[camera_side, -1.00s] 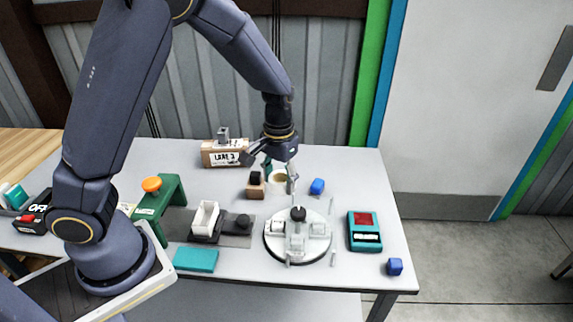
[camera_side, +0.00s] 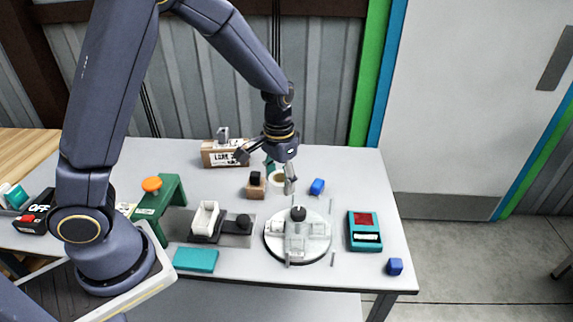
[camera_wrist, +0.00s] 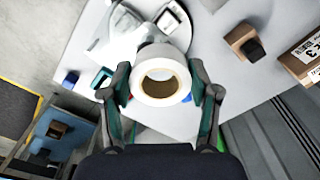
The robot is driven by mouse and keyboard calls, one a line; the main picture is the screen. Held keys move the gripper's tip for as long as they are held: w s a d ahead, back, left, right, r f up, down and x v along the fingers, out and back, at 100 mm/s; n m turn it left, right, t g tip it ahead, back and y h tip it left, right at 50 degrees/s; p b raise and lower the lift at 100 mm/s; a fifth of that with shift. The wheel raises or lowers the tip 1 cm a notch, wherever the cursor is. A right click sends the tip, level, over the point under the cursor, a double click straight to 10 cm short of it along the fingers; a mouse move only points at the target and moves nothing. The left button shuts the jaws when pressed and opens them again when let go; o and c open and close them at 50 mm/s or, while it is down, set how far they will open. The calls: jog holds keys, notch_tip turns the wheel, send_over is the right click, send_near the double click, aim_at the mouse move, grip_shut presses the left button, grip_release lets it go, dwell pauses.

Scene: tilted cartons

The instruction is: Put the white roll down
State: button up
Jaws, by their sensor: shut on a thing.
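The white roll (camera_wrist: 157,53) has a tan core and sits between the two fingers of my gripper (camera_wrist: 161,72) in the wrist view. The fingers press on its left and right sides, so my gripper is shut on it. In the side view the roll (camera_side: 279,187) shows below my gripper (camera_side: 270,170), partly hidden by a finger. It is over the back middle of the grey table (camera_side: 345,175). I cannot tell whether its underside touches the table.
A small brown block with a black top (camera_side: 256,190) is close left of the roll. A blue block (camera_side: 317,187) is to the right. A round white plate with fittings (camera_side: 278,248) is in front. A carton (camera_side: 212,158) stands behind left. Free table lies to the right.

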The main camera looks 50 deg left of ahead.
jog(key=n, duration=0.9)
send_over(202, 198)
notch_tip(202, 198, down, 14)
jog(key=shift+a, duration=0.1)
jog(key=shift+f, duration=2.55)
jog(key=shift+f, duration=0.2)
jog(key=o, duration=1.2)
